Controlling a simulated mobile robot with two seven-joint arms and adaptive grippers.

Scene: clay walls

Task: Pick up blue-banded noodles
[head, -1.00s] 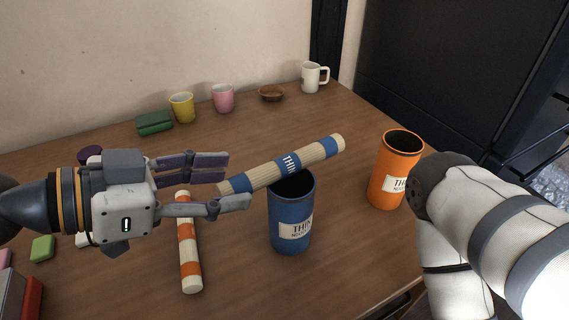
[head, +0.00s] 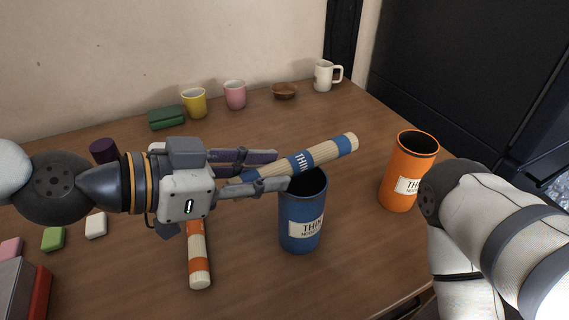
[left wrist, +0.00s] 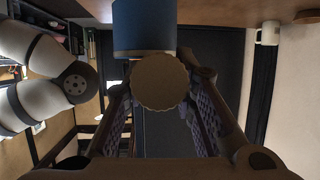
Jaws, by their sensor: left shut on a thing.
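The blue-banded noodles (head: 325,153) are a pale ribbed bundle with blue bands, tilted up to the right. My left gripper (head: 279,170) is shut on the bundle's left end, a finger on either side. In the left wrist view the round end of the blue-banded noodles (left wrist: 158,82) shows between the fingers. The bundle passes over the mouth of the blue canister (head: 301,225); I cannot tell whether it touches the rim. The blue canister (left wrist: 143,28) is also in the left wrist view. My right gripper is out of view; only my right arm shows.
Orange-banded noodles (head: 198,262) lie on the table, partly under my left gripper. An orange canister (head: 402,170) stands to the right, near my right arm. Yellow (head: 194,103), pink (head: 235,96) and white (head: 325,77) mugs and a brown bowl (head: 284,91) stand along the back.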

